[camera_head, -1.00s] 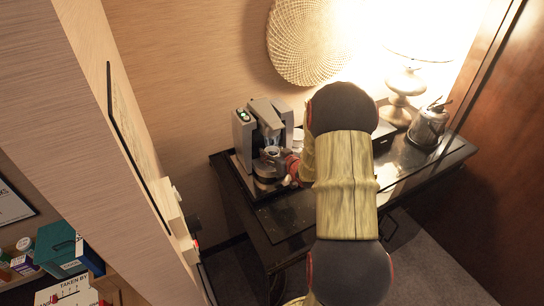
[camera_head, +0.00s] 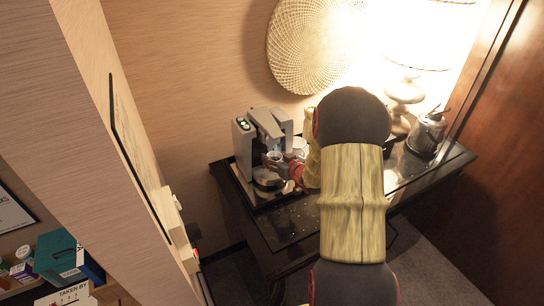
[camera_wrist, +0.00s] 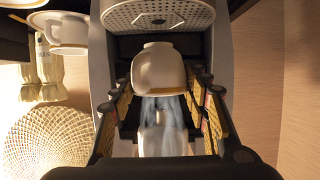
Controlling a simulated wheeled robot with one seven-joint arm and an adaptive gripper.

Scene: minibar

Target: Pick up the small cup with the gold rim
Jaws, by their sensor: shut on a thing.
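A small pale cup (camera_wrist: 160,68) sits between the two fingers of my gripper (camera_wrist: 160,85) in the wrist view. My gripper is shut on it. In the wrist view the machine's perforated drip tray (camera_wrist: 158,14) lies just beyond the cup.
Another white cup (camera_wrist: 66,32) with a saucer is at the upper left of the wrist view. The dark table (camera_head: 290,225) has bare room at its front. A lamp (camera_head: 404,92) and a metal kettle (camera_head: 428,132) stand at the right. A woven disc (camera_head: 305,45) hangs behind.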

